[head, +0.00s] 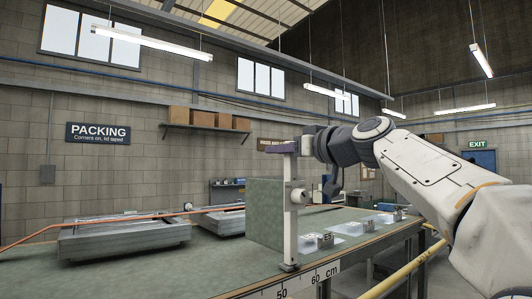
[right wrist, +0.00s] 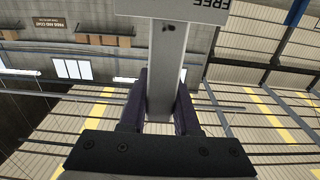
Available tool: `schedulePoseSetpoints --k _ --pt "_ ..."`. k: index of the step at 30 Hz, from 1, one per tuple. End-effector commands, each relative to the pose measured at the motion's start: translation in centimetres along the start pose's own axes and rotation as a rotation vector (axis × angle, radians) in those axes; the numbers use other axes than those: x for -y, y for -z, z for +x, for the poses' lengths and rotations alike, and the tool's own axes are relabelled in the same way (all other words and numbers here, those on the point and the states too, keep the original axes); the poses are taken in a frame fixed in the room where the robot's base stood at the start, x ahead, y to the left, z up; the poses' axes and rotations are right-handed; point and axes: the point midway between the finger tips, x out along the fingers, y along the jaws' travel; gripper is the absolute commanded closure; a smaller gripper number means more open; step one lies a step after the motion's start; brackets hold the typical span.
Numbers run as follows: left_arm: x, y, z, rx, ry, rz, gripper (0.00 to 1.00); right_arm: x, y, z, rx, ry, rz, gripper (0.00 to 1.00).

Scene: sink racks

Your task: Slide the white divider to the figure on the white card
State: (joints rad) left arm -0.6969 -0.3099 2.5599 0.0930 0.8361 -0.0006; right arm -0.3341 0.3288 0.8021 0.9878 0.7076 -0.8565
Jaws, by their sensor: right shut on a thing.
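The white divider (head: 291,215) is an upright post with a round knob on its side. My right gripper (head: 284,148) is shut on the divider's top. In the right wrist view, the dark fingers (right wrist: 160,108) close on both sides of the pale bar (right wrist: 167,62). A white plate reading FREE, upside down, shows at that view's top edge (right wrist: 180,6). I cannot make out the white card or its figure. My left gripper is out of view.
A green box (head: 266,215) stands just behind the divider. Clear trays with small labelled blocks (head: 345,230) lie to its right. Metal frames (head: 125,238) and an orange cable (head: 100,220) are at left. The green tabletop (head: 150,275) is bare at front left.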

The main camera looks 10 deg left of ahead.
Motion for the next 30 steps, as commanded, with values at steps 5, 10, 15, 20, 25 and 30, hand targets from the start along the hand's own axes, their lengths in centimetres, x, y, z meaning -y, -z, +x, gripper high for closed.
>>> schedulePoseSetpoints --k 5,10,15,20,25,30 --pt "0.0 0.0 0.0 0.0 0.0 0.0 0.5 -0.6 0.1 0.0 -0.001 -0.002 0.0 1.0" --pt "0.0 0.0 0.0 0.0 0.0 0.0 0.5 -0.6 0.1 0.0 -0.001 -0.002 0.0 1.0" --pt "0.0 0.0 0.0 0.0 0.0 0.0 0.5 -0.5 0.1 0.0 -0.001 -0.001 0.0 0.4" --pt "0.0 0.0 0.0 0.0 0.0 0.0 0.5 -0.5 0.1 0.0 -0.001 0.0 0.0 0.4" --pt "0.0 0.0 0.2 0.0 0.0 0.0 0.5 -0.5 0.0 -0.2 -0.001 0.0 0.0 0.4" --pt "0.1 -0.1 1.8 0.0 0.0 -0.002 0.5 -0.6 -0.4 -2.1 -0.004 -0.003 -0.001 0.4"
